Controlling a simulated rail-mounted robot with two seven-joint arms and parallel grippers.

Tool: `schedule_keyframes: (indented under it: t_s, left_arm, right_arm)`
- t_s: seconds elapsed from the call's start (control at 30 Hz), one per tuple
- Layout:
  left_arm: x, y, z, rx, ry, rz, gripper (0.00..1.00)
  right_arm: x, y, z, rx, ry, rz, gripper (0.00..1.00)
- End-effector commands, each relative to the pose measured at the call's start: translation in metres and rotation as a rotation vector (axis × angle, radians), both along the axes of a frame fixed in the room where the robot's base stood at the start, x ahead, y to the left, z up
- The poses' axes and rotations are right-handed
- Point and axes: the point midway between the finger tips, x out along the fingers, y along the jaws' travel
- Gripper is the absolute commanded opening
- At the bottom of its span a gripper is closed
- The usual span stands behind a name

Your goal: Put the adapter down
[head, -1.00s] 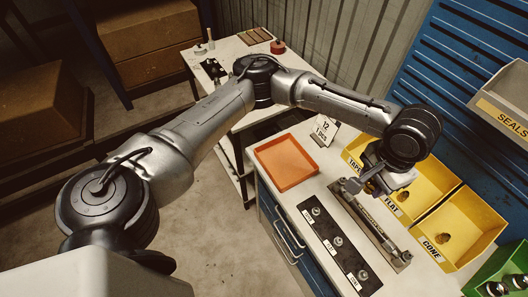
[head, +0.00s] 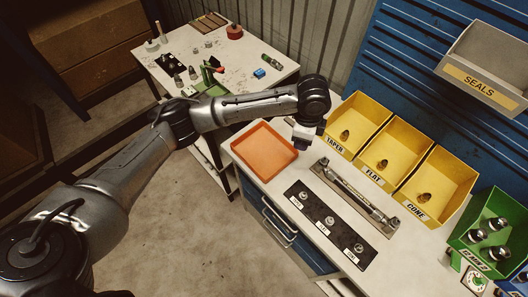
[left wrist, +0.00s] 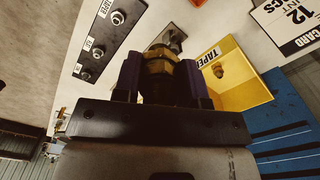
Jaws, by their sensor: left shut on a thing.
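A brass adapter (left wrist: 159,68) with a hex body sits between the two dark fingers of my left gripper (left wrist: 160,80) in the left wrist view. The gripper is shut on it. In the head view the left gripper (head: 304,140) is over the bench by the right corner of the orange tray (head: 263,152), and the adapter cannot be made out there. The tray looks empty. The metal gauge rail (head: 355,196) lies on the bench to the right of the gripper. My right gripper is not in view.
Yellow bins labelled TAPER (head: 357,124), FLAT (head: 387,156) and CONE (head: 437,186) stand behind the rail, each with a brass piece. A black board (head: 329,221) with three fittings lies in front. A green bin (head: 489,232) holds several fittings at right.

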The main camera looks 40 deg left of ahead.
Motion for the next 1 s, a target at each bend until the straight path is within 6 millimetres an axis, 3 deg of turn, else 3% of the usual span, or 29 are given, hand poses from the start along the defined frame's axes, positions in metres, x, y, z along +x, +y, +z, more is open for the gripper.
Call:
schedule_keyframes:
  t_s: [0.3,0.6,1.0]
  left_arm:
    - [0.005,0.014,-0.047,-0.002,0.002,-0.361,0.1]
    - [0.004,0.025,-0.068,-0.001,0.001,-0.505,0.1]
    - [-0.004,0.099,-0.114,0.001,0.001,-0.514,0.1]
  right_arm:
    - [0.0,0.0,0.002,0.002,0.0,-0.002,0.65]
    - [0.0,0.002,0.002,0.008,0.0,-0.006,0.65]
    - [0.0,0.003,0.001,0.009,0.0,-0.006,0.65]
